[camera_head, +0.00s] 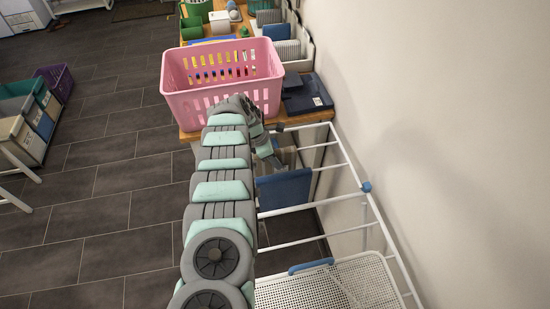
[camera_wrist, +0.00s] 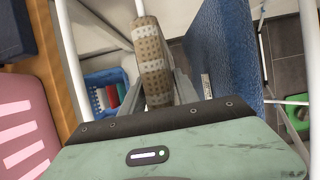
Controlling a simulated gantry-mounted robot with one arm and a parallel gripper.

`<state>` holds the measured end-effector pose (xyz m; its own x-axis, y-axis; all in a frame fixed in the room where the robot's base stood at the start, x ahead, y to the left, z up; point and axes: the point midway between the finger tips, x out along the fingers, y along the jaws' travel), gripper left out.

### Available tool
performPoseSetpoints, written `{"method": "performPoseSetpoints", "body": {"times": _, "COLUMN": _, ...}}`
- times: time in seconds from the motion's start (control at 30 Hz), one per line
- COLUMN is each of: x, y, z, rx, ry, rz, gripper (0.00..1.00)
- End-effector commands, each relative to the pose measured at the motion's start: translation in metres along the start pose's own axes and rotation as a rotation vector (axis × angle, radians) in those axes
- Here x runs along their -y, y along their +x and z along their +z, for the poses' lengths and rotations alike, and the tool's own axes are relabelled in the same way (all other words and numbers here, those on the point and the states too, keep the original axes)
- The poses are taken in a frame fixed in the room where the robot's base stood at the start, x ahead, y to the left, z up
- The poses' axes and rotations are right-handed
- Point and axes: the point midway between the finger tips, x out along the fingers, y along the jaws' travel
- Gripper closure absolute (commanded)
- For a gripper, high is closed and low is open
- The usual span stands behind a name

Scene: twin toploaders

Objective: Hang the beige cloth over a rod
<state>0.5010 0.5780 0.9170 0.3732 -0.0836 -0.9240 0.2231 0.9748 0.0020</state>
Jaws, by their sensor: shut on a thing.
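The beige cloth (camera_wrist: 150,45), with a checked pattern, is a narrow folded strip in the wrist view. My gripper (camera_wrist: 157,82) is shut on it. In the head view my gripper (camera_head: 268,152) is beside the far end of the drying rack, and I cannot make out the beige cloth there. The white drying rack (camera_head: 345,150) has several rods running across it. A blue cloth (camera_head: 285,188) hangs from one rod close to my gripper; it also shows right of the beige cloth in the wrist view (camera_wrist: 228,50).
A pink basket (camera_head: 200,103) stands on the wooden counter (camera_head: 305,119) beyond the rack, with a dark blue device (camera_head: 305,98) beside it. The wall (camera_head: 440,130) bounds the rack on the right. A perforated white panel (camera_head: 335,288) covers the rack's near part.

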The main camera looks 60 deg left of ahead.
Motion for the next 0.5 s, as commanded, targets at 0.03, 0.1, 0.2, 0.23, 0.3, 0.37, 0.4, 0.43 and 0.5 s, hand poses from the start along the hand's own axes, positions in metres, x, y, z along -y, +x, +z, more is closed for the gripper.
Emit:
{"method": "performPoseSetpoints", "body": {"times": 0.03, "x": -0.0002, "y": -0.0005, "z": 0.0004, "rx": 0.0, "ry": 0.0, "rz": 0.001, "gripper": 1.0}}
{"method": "performPoseSetpoints", "body": {"times": 0.1, "x": -0.0002, "y": -0.0008, "z": 0.0004, "rx": 0.0, "ry": 0.0, "rz": 0.0, "gripper": 1.0}}
{"method": "performPoseSetpoints", "body": {"times": 0.2, "x": -0.0002, "y": -0.0009, "z": 0.0004, "rx": 0.0, "ry": 0.0, "rz": 0.0, "gripper": 0.6}}
{"method": "performPoseSetpoints", "body": {"times": 0.23, "x": -0.0002, "y": -0.0009, "z": 0.0004, "rx": 0.0, "ry": 0.0, "rz": 0.0, "gripper": 0.57}}
{"method": "performPoseSetpoints", "body": {"times": 0.3, "x": -0.0001, "y": -0.0007, "z": 0.0003, "rx": 0.0, "ry": 0.0, "rz": 0.0, "gripper": 0.52}}
{"method": "performPoseSetpoints", "body": {"times": 0.37, "x": -0.0001, "y": -0.0007, "z": 0.0002, "rx": 0.0, "ry": 0.0, "rz": 0.0, "gripper": 0.47}}
{"method": "performPoseSetpoints", "body": {"times": 0.4, "x": -0.0001, "y": -0.0007, "z": 0.0002, "rx": 0.0, "ry": 0.0, "rz": 0.0, "gripper": 0.43}}
{"method": "performPoseSetpoints", "body": {"times": 0.43, "x": -0.0001, "y": -0.0007, "z": 0.0002, "rx": 0.0, "ry": 0.0, "rz": 0.0, "gripper": 0.41}}
{"method": "performPoseSetpoints", "body": {"times": 0.5, "x": -0.0001, "y": -0.0007, "z": 0.0002, "rx": 0.0, "ry": 0.0, "rz": 0.0, "gripper": 0.38}}
